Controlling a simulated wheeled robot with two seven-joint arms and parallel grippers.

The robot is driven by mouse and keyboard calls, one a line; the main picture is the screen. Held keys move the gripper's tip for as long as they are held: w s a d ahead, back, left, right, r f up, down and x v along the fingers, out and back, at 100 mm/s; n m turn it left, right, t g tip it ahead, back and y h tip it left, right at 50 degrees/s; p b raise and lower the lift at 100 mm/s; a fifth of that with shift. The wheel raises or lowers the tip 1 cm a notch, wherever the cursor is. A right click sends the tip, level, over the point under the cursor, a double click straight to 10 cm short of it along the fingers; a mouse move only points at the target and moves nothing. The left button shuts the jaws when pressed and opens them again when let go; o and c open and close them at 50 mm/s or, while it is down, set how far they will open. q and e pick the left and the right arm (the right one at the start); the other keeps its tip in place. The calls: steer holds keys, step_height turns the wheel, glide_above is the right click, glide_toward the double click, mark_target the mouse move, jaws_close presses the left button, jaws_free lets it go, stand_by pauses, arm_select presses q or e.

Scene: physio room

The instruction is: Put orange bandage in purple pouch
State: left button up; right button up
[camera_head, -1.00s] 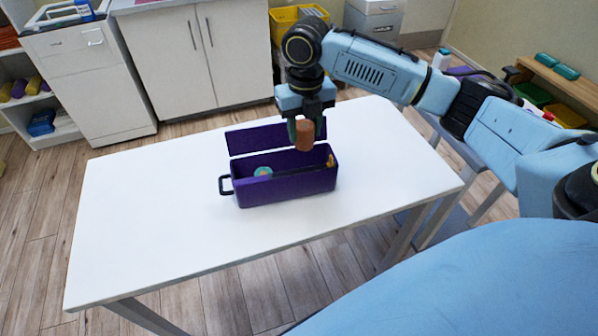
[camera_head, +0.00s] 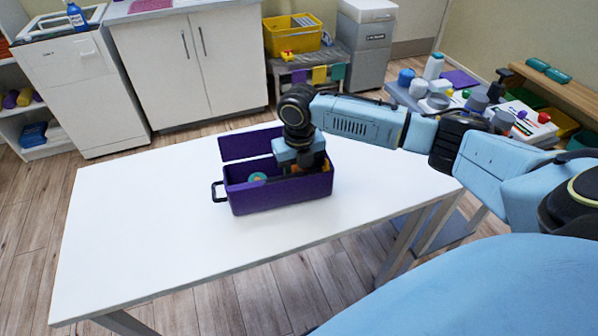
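The purple pouch (camera_head: 277,193) stands open on the white table, its lid (camera_head: 250,144) raised at the back and a black handle on its left end. My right gripper (camera_head: 306,168) reaches down into the right half of the pouch. Its fingertips are hidden inside, so I cannot see whether they are open or shut. A teal and tan roll (camera_head: 258,177) lies in the left part of the pouch. My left gripper is not in view.
The white table (camera_head: 130,230) is bare around the pouch. A side table with bottles and jars (camera_head: 437,88) stands at the right behind my arm. A yellow crate (camera_head: 292,36) and white cabinets (camera_head: 190,65) stand at the back.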

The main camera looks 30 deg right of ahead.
mark_target(299, 170)
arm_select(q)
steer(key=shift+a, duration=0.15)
arm_select(e)
steer(key=shift+f, duration=0.1)
steer(key=o, duration=1)
steer(key=shift+c, duration=0.2)
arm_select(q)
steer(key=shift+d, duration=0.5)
arm_select(e)
steer(key=shift+o, duration=0.5)
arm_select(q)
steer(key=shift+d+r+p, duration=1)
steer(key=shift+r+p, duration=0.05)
arm_select(e)
step_height(299, 170, up, 12)
